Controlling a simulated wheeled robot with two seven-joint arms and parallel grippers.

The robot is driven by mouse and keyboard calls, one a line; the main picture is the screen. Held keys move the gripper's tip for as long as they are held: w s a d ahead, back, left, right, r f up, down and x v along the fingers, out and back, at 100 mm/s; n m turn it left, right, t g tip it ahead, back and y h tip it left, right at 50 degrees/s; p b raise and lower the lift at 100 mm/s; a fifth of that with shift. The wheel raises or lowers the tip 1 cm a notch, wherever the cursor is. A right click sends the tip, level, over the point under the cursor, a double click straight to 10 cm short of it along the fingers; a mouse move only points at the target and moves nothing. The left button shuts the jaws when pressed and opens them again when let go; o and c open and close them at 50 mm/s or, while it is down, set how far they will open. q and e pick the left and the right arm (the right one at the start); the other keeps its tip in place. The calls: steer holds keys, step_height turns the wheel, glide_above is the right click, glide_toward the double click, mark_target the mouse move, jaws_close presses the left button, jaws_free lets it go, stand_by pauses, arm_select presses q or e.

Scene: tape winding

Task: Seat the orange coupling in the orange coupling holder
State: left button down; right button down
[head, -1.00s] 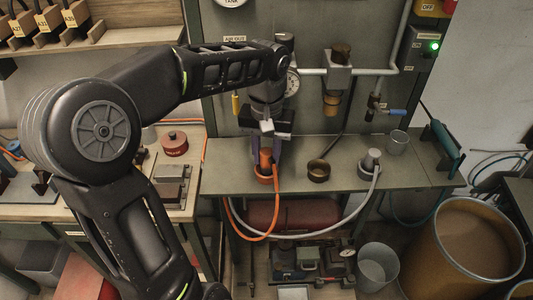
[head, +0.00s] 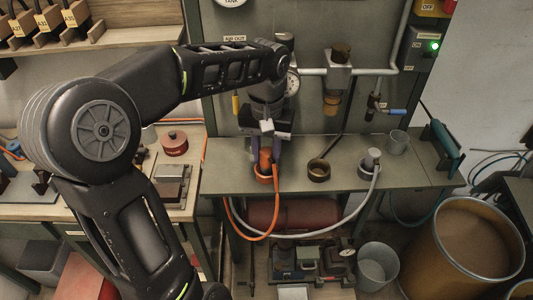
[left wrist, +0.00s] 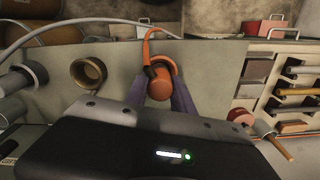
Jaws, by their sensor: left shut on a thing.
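My left gripper (head: 267,168) points down over the workbench, its two purple fingers shut on the orange coupling (head: 265,157). The coupling is roughly upright, with an orange hose running from it over the bench's front edge. The orange coupling holder (head: 264,179) is a short ring on the bench, directly under the coupling. The coupling's lower end is at the ring; how deep it sits is hidden. In the left wrist view the coupling (left wrist: 160,86) lies between the fingers, with part of the holder's rim (left wrist: 172,64) showing beyond it. My right gripper is not in view.
A brown ring holder (head: 318,172) stands empty to the right. A grey coupling (head: 370,161) with a grey hose stands further right, near a grey cup (head: 397,142). A pressure gauge (head: 292,82) and pipes are on the panel behind. Bare bench (head: 220,180) lies to the left.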

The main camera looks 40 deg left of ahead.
mark_target(267, 151)
arm_select(q)
steer(key=shift+f+b, duration=0.5)
steer(key=shift+f, duration=0.15)
steer(key=c, duration=1.4)
jaws_free()
steer(key=shift+o, duration=0.2)
steer(key=shift+r, duration=0.2)
step_height(267, 151, up, 8)
steer(key=p, duration=0.6)
steer(key=shift+p, duration=0.35)
steer(key=shift+r+p, duration=0.5)
steer(key=shift+r, duration=0.85)
steer(key=shift+s, duration=0.1)
